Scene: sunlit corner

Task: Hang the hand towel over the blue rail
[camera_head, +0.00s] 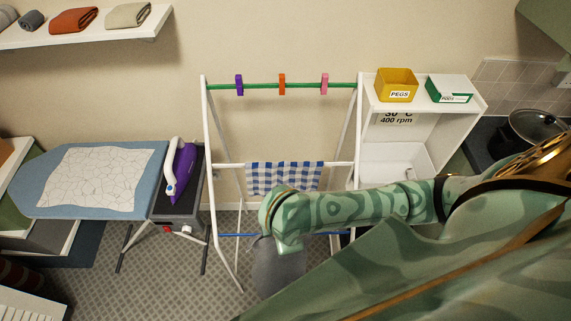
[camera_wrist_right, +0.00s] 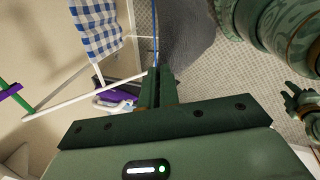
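A grey hand towel (camera_head: 278,270) hangs below my right forearm in the head view, its top edge hidden by the arm. The blue rail (camera_head: 232,235) is the low bar of the white drying rack. In the right wrist view the towel (camera_wrist_right: 190,35) spreads beside the blue rail (camera_wrist_right: 155,35), close to my right gripper (camera_wrist_right: 161,72). The right fingers are close together, with grey cloth at their tips. Whether any cloth lies over the rail cannot be seen. Part of my left gripper (camera_wrist_right: 297,103) shows at the right edge of the wrist view; its fingers are unclear.
A blue-checked cloth (camera_head: 283,176) hangs on the white middle rail. Pegs clip the green top rail (camera_head: 260,87). An ironing board (camera_head: 60,205) with a purple iron (camera_head: 182,170) stands left.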

